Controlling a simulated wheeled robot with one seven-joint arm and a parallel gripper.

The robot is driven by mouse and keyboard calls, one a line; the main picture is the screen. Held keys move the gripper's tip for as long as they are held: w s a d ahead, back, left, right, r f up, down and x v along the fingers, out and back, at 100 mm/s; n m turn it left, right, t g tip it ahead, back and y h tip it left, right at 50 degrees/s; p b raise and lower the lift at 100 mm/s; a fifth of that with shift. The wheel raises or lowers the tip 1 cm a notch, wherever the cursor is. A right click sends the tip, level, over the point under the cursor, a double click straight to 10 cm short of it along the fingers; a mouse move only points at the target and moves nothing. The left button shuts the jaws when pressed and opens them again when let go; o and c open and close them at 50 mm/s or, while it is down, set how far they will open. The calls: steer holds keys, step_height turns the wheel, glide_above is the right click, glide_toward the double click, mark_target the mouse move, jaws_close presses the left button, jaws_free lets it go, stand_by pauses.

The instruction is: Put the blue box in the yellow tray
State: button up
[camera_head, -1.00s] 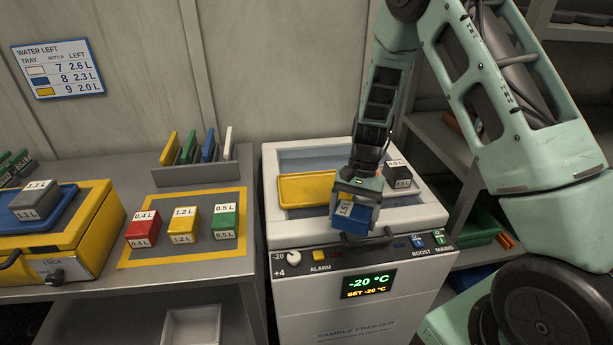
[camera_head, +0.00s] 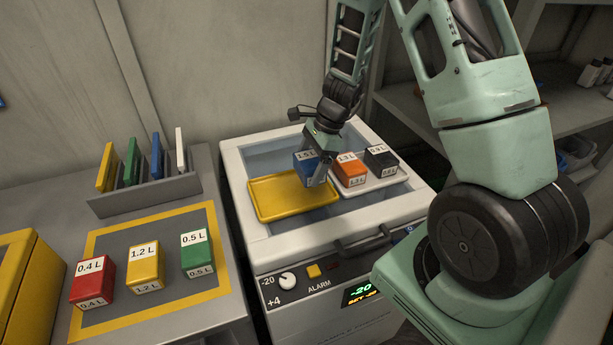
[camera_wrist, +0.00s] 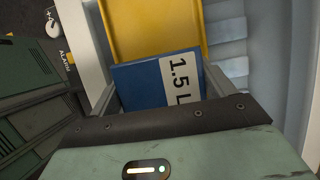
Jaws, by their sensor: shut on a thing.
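My gripper (camera_head: 314,180) is shut on the blue box (camera_head: 304,165), which is labelled 1.5 L. It holds the box over the freezer opening, near the right end of the yellow tray (camera_head: 272,203). In the wrist view the blue box (camera_wrist: 140,84) sits between the two fingers, and the yellow tray (camera_wrist: 150,28) shows just beyond it. The tray looks empty where it is visible. I cannot tell how much height is left between box and tray.
Right of the yellow tray, a white tray (camera_head: 375,187) holds an orange box (camera_head: 349,170) and a black box (camera_head: 381,162), close to my gripper. The freezer rim (camera_head: 245,215) surrounds the opening. Red (camera_head: 92,284), yellow (camera_head: 146,268) and green (camera_head: 197,254) boxes stand on the left bench.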

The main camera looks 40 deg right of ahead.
steer(key=shift+f, duration=2)
steer(key=shift+f, duration=0.1)
steer(key=o, duration=1.1)
steer(key=v, duration=1.2)
steer(key=s+a+r+n+g, duration=0.1)
steer(key=s+a+r+n, duration=0.15)
steer(key=a+n, duration=0.35)
steer(key=s+a+r+n+g, duration=0.1)
steer(key=s+a+r+n, duration=0.2)
steer(key=a, duration=0.5)
steer(key=s+a+r+n, duration=0.1)
steer(key=s+a+n, duration=0.2)
steer(key=a+n, duration=0.3)
steer(key=s+a+n+h, duration=0.1)
steer(key=s+a+n, duration=0.2)
steer(key=s+n, duration=0.1)
steer(key=s+a+r+n+h, duration=0.1)
steer(key=s+a+n, duration=0.2)
steer(key=s+n, duration=0.2)
steer(key=s+a+r+n+h, duration=0.1)
steer(key=s+a+n, duration=0.1)
steer(key=s+n, duration=0.3)
steer(key=shift+s+a+r+t+h, duration=0.2)
steer(key=shift+s+a+t+h, duration=0.1)
steer(key=shift+a+t, duration=0.1)
